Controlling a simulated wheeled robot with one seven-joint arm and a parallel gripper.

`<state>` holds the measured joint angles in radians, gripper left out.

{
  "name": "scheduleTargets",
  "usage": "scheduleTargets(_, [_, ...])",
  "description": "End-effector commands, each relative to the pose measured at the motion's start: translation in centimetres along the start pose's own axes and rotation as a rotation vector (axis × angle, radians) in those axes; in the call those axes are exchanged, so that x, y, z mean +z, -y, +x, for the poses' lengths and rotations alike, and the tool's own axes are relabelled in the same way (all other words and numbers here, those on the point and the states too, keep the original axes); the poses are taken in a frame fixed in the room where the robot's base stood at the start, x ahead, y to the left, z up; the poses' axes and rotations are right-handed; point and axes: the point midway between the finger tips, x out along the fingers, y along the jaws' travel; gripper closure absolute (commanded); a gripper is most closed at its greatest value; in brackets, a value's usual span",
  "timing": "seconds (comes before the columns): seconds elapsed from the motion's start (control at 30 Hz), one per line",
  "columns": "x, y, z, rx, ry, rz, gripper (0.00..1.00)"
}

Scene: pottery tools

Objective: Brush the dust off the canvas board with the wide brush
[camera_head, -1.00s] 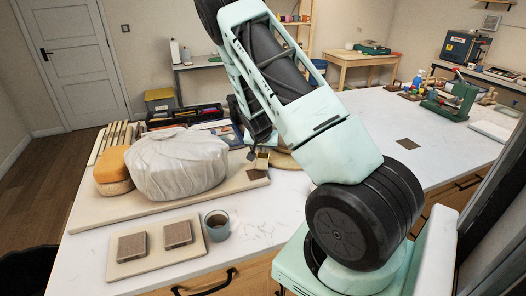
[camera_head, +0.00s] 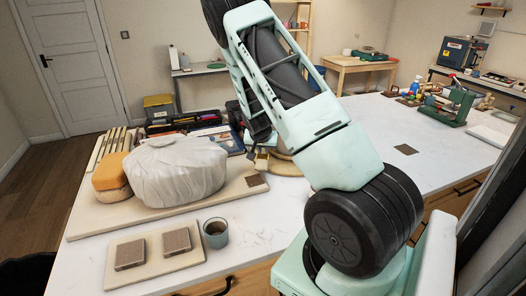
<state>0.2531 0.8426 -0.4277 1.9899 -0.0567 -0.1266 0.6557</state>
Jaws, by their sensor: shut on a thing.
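A wide pale board (camera_head: 95,222), which looks like the canvas board, lies on the left of the white worktop. A big wrapped lump of clay (camera_head: 176,172) stands on it. A flat brown square (camera_head: 256,181) lies at its right end; I cannot tell if it is dust. My gripper (camera_head: 255,151) is past the board's far right corner, partly hidden by my arm. It is shut on a small tan and dark thing that looks like the wide brush (camera_head: 262,160). The brush appears just beyond the brown square; I cannot tell if it touches the board.
Orange and tan blocks (camera_head: 110,173) sit left of the clay. A smaller board (camera_head: 122,280) with two brown blocks and a grey cup (camera_head: 215,233) stand in front. A dark tool tray (camera_head: 190,122) is behind.

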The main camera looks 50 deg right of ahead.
Motion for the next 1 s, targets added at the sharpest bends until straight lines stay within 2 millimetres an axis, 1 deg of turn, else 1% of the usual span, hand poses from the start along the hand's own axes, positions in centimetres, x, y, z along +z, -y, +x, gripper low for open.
scheduleTargets(0.03, [-0.3,0.0,-0.5,0.000,0.000,0.001,1.00])
scheduleTargets(0.07, [-0.4,0.0,-0.6,0.000,0.000,0.001,1.00])
scheduleTargets(0.37, [-0.3,0.0,-0.6,0.000,0.000,0.000,1.00])
scheduleTargets(0.47, [0.4,0.4,-0.8,-0.001,0.001,-0.002,1.00])
scheduleTargets(1.0, [5.6,2.7,-3.2,0.000,0.001,-0.002,1.00])
